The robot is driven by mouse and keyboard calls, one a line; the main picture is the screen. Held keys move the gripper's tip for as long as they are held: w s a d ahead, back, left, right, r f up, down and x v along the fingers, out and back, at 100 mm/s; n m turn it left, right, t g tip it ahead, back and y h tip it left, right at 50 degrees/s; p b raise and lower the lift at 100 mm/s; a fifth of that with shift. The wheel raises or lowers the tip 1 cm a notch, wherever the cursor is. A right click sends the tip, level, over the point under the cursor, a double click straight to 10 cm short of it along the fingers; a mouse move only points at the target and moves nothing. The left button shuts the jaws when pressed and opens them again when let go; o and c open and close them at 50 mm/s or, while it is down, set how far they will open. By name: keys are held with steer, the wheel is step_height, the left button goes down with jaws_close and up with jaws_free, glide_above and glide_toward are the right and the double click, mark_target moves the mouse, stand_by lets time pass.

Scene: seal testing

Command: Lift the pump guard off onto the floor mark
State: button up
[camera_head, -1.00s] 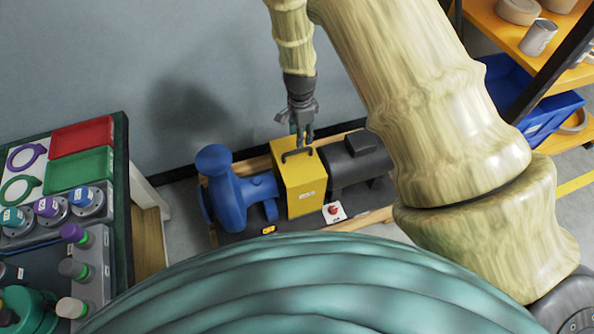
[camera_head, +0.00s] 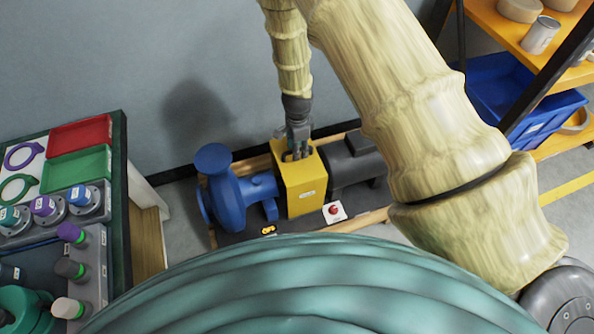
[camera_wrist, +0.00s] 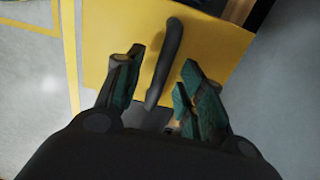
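The yellow pump guard (camera_head: 304,188) sits between the blue pump (camera_head: 232,196) and the dark motor (camera_head: 356,164). A dark bar handle stands on its top. My gripper (camera_head: 297,153) is down at the handle, just above the guard's top. In the wrist view my gripper (camera_wrist: 160,88) is open, one finger on each side of the handle (camera_wrist: 166,58), with gaps showing between fingers and handle. The guard's yellow top (camera_wrist: 110,35) fills the middle of that view. A yellow line (camera_wrist: 70,60) on the grey floor shows at its left.
A red button on a white box (camera_head: 334,212) stands in front of the guard. The bench with red and green trays (camera_head: 80,168) is at left. A shelf with a blue bin (camera_head: 535,115) is at right. The wall is close behind the pump.

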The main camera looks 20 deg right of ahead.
steer(key=shift+f, duration=0.85)
jaws_close()
steer(key=shift+w+r, duration=0.1)
